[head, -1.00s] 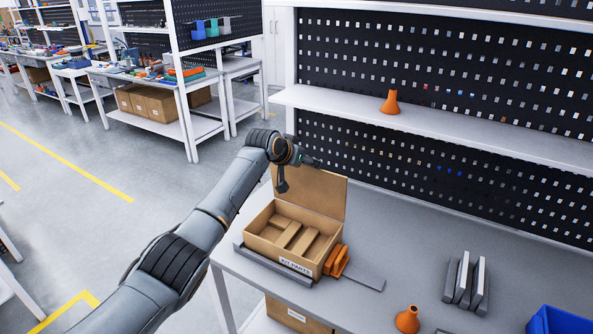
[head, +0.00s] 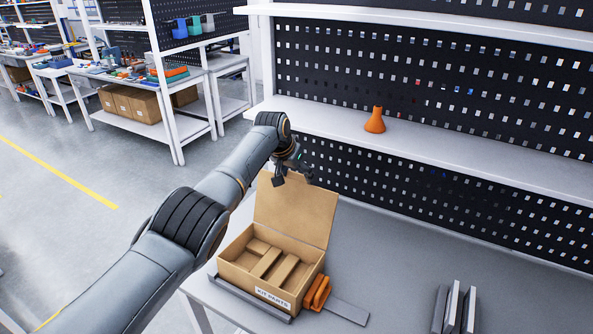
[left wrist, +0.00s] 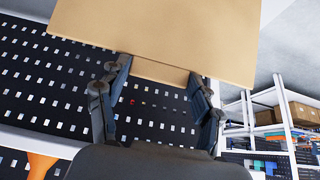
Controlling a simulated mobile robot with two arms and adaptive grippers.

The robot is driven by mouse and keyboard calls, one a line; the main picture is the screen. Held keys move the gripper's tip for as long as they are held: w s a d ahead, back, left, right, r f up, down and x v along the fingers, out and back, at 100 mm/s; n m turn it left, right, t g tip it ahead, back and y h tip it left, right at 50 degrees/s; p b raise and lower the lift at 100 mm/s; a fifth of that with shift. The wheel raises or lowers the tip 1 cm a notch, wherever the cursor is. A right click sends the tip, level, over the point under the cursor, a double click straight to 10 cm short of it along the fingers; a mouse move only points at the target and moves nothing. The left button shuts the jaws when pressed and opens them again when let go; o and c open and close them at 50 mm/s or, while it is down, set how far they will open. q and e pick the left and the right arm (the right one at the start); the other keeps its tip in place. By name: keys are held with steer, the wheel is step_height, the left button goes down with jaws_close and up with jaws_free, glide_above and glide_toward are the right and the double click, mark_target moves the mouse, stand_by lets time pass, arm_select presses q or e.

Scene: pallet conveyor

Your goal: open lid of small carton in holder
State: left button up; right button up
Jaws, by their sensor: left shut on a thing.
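The small carton (head: 235,276) with a "KIT PARTS" label sits in its holder on the grey bench. The holder shows as a grey rail (head: 252,299) along the carton's front and an orange clamp (head: 318,292) at its right. The lid (head: 296,211) stands up, roughly upright, at the carton's back, and the divided inside shows. My left gripper (head: 292,174) is at the lid's top edge, shut on it. In the left wrist view the lid (left wrist: 165,35) reaches between the fingertips (left wrist: 163,78). My right gripper is out of view.
A shelf (head: 440,145) with an orange cone-shaped piece (head: 375,120) runs behind the carton, in front of a black perforated panel (head: 430,60). Grey upright plates (head: 455,307) stand at the right. The bench between them and the carton is mostly clear.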

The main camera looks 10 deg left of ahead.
arm_select(q)
steer(key=shift+s+r, duration=0.1)
steer(key=shift+r, duration=0.05)
steer(key=o, duration=1.4)
steer(key=shift+o, duration=1.4)
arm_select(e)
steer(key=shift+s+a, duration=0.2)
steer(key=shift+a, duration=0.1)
arm_select(q)
steer(key=v, duration=1.2)
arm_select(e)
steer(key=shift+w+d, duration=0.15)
